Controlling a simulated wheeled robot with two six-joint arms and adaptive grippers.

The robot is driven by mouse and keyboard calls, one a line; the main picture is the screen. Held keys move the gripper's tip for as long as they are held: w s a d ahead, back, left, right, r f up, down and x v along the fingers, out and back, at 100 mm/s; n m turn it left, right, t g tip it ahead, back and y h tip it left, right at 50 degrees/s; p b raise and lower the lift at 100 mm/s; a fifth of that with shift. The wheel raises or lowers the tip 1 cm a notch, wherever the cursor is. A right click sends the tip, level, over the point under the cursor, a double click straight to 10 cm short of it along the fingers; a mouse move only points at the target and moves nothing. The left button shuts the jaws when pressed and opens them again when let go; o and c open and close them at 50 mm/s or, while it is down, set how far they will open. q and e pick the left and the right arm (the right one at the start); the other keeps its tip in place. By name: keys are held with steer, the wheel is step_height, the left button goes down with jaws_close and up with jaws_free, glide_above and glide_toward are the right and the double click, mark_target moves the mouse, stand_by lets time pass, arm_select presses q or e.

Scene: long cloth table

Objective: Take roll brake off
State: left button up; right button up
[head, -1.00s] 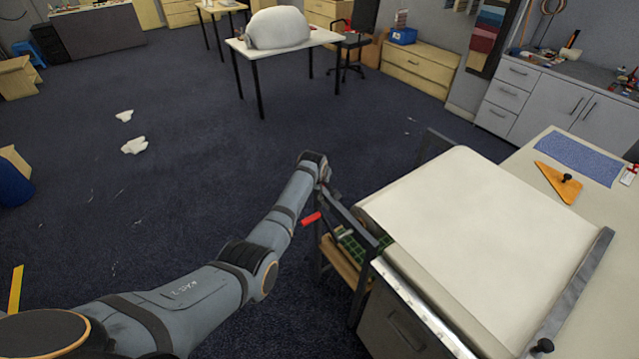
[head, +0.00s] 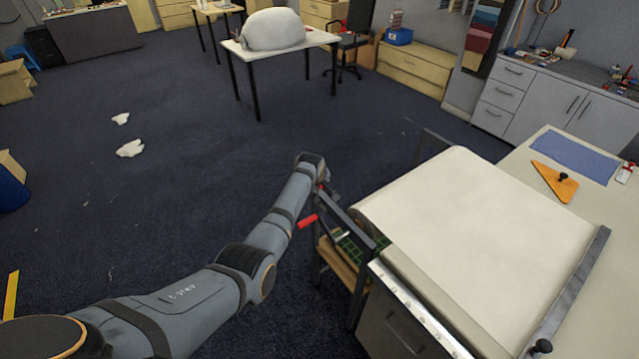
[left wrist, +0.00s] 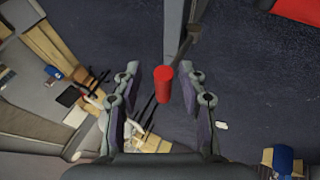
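A red handle (head: 307,221) on a dark lever stands out at the left end of the cloth table, beside the roll frame (head: 352,225); I take it for the roll brake. My left gripper (head: 325,187) is just above and beyond it in the head view, partly hidden by its wrist. In the left wrist view my left gripper (left wrist: 158,90) is open, with a finger on each side of the red handle (left wrist: 163,82). Gaps show on both sides, and I cannot tell its depth between the fingers. My right gripper is not in view.
Pale cloth (head: 480,240) covers the table, with a dark bar (head: 570,290) across its right side. An orange triangular tool (head: 553,180) and a blue cloth (head: 575,158) lie farther right. A low shelf with green items (head: 347,250) sits under the frame. The floor left is mostly clear.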

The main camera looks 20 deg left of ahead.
arm_select(q)
steer(key=v, duration=1.2)
